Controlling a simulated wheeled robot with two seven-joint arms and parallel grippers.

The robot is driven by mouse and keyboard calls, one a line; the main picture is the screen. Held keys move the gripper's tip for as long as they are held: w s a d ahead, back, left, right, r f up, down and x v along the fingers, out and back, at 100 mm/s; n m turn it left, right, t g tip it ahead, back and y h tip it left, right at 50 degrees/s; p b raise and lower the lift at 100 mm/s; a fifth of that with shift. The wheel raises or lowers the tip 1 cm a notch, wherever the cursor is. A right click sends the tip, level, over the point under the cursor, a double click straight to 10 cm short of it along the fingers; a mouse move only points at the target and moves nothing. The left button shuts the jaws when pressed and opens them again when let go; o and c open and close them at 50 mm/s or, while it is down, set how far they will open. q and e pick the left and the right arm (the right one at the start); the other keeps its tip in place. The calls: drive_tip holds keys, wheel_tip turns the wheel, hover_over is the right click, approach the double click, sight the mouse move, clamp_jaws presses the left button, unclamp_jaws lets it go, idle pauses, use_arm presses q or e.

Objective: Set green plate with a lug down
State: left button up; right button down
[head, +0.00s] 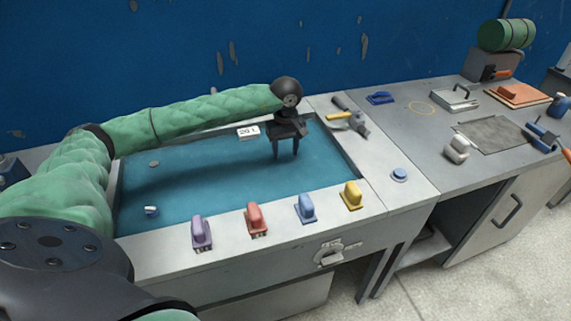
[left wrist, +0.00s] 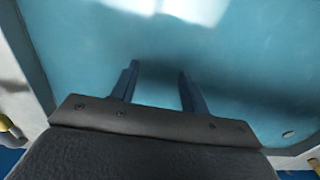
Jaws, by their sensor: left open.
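My left gripper (head: 286,155) is over the far right part of the teal mould bed (head: 225,185). Its jaws are open, with two dark fingers pointing down and nothing between them. In the left wrist view the gripper (left wrist: 158,70) shows its fingers apart over bare teal surface (left wrist: 230,60). I see no green plate with a lug in either view. My right gripper is not in view.
Purple (head: 201,233), red (head: 257,219), blue (head: 306,208) and yellow (head: 352,195) blocks stand along the front rim. A white card (head: 248,132) is at the back. Tools (head: 350,118) lie on the right rim. The bed's middle is clear.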

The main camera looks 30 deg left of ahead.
use_arm(q)
drive_tip(key=shift+r+b, duration=0.3)
drive_tip(key=shift+r, duration=1.8)
